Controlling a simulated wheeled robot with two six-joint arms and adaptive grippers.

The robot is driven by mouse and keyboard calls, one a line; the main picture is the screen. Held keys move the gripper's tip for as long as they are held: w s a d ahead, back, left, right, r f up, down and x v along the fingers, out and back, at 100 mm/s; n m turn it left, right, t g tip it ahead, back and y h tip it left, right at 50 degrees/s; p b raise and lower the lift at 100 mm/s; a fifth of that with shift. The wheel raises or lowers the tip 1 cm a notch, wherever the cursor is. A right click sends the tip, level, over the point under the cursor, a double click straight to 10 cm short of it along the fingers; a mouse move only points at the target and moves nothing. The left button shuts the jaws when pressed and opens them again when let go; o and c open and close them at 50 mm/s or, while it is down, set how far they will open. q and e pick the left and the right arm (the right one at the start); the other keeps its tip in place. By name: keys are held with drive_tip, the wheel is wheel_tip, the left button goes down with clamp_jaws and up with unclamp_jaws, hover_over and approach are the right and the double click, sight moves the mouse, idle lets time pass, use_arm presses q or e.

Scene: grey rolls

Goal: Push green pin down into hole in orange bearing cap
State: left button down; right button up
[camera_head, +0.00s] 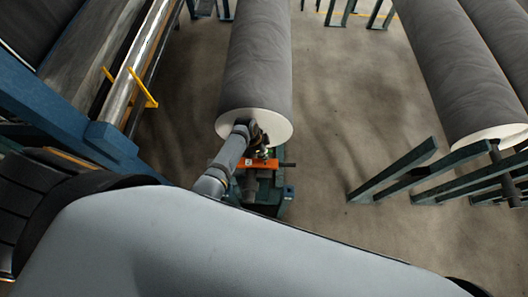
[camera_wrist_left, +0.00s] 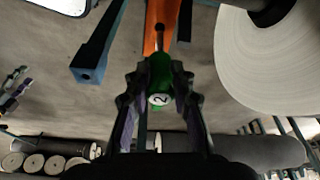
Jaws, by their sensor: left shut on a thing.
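The green pin (camera_wrist_left: 160,72) shows in the left wrist view, with a white marked disc on its near end. My left gripper (camera_wrist_left: 158,84) is shut on it, one dark finger on each side. The orange bearing cap (camera_wrist_left: 163,18) lies just beyond the pin in that view. Whether the pin's far end is in the hole cannot be told. In the head view the orange bearing cap (camera_head: 262,163) sits on a green stand under the end of the grey roll. My left gripper (camera_head: 262,146) is close above it, and the pin is not clear there. My right gripper is not in view.
A large grey roll (camera_head: 257,65) with a white end face is right beside my left gripper. More grey rolls (camera_head: 450,80) hang at the right above green rails (camera_head: 400,170). A blue frame (camera_head: 65,120) stands at the left. Floor between is clear.

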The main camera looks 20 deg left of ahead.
use_arm(q)
drive_tip(key=shift+f, duration=0.15)
drive_tip(key=shift+f+b, duration=0.5)
drive_tip(key=shift+f+b, duration=1)
drive_tip(key=shift+f, duration=0.4)
drive_tip(key=shift+f+b, duration=1.25)
drive_tip(key=shift+f, duration=0.35)
drive_tip(key=shift+f, duration=0.1)
drive_tip(key=c, duration=1.1)
unclamp_jaws()
drive_tip(key=shift+o, duration=0.2)
